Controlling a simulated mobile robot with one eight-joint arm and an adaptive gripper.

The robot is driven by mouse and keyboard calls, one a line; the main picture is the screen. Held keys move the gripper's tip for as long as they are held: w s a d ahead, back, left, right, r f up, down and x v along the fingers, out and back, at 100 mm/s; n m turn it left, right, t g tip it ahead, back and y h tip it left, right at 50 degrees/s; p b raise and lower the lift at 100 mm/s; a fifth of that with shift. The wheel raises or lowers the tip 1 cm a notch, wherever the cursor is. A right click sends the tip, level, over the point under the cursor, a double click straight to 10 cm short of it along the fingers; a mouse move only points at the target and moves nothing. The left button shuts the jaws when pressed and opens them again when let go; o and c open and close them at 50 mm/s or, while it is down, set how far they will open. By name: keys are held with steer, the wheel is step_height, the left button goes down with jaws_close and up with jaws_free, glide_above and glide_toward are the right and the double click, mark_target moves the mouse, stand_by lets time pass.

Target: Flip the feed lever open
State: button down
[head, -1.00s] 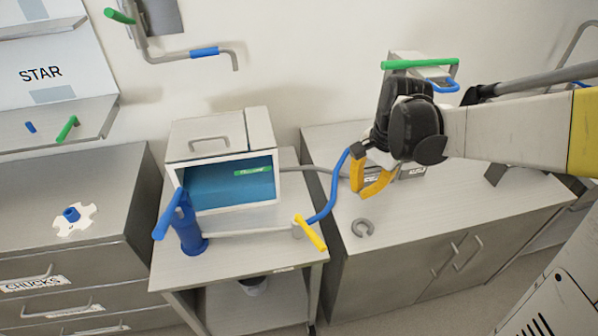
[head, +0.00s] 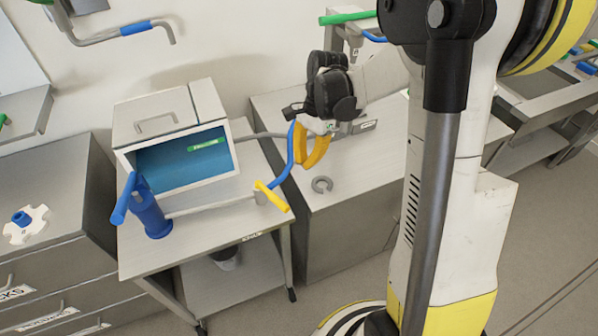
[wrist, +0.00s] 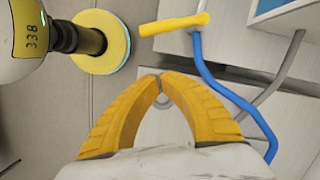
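A yellow lever handle (head: 272,196) sits at the right end of the thin pipe from the blue pump (head: 150,214) on the grey cart; I take it for the feed lever. It also shows at the top of the wrist view (wrist: 174,24), with the blue hose (wrist: 230,95) running from it. My gripper (head: 310,160) hangs above the cabinet top, right of and behind the handle, apart from it. In the wrist view its yellow fingers (wrist: 160,76) curve together and their tips meet, with nothing held between them.
A box with a blue interior (head: 185,162) stands on the cart (head: 185,250). A grey open ring (head: 321,184) lies on the cabinet top (head: 345,170), below my gripper. The blue hose passes close to my fingers. My column stands right of the cabinet.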

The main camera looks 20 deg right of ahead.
mark_target(273, 197)
steer(key=s+a+f+b, duration=0.2)
steer(key=a+f+b, duration=0.2)
steer(key=f, duration=0.4)
steer(key=shift+a+f, duration=0.4)
steer(key=shift+a, duration=0.4)
